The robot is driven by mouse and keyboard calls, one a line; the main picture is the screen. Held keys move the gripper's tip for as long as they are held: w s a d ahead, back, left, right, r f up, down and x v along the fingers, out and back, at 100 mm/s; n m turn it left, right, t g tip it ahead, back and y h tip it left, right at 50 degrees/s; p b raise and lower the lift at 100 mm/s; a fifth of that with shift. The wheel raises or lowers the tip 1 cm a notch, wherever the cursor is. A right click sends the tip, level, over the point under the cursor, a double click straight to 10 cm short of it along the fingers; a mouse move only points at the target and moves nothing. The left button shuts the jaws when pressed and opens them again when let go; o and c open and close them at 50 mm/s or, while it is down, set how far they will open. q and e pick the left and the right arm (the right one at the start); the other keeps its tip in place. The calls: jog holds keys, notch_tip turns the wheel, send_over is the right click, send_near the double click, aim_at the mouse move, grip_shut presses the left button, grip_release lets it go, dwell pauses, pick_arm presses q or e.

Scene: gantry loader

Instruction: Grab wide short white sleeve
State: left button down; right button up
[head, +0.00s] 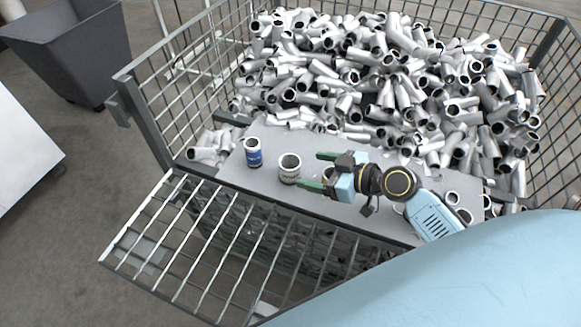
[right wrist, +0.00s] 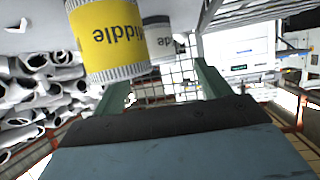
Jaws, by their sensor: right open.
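A short, wide white sleeve (head: 289,175) with a dark printed band stands upright on the grey board in the head view. In the right wrist view a white sleeve (right wrist: 158,42) with lettering stands beyond a nearer yellow sleeve (right wrist: 108,42) marked "Middle". My right gripper (head: 313,170) is open and empty, its two green fingers pointing left toward the white sleeve, with a gap between them and it. Another sleeve's rim shows partly hidden behind the right gripper. My left gripper is not in view.
A blue-banded sleeve (head: 254,156) stands left of the white one. The grey board (head: 228,172) lies in a wire cage bin heaped with metal tubes (head: 385,75). The lowered mesh gate (head: 190,235) slopes out in front. More sleeves stand right of my wrist.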

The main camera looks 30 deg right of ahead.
aim_at(291, 162)
jog(key=shift+x, duration=1.2)
jog(key=shift+w+a, duration=0.25)
jog(key=shift+w, duration=0.25)
jog(key=b+x, duration=0.1)
jog(key=x, duration=0.2)
jog(key=shift+w+a, duration=0.15)
jog(key=shift+w, duration=0.25)
jog(key=shift+w+a, duration=0.2)
jog(key=shift+w, duration=0.1)
jog(key=c, duration=1.3)
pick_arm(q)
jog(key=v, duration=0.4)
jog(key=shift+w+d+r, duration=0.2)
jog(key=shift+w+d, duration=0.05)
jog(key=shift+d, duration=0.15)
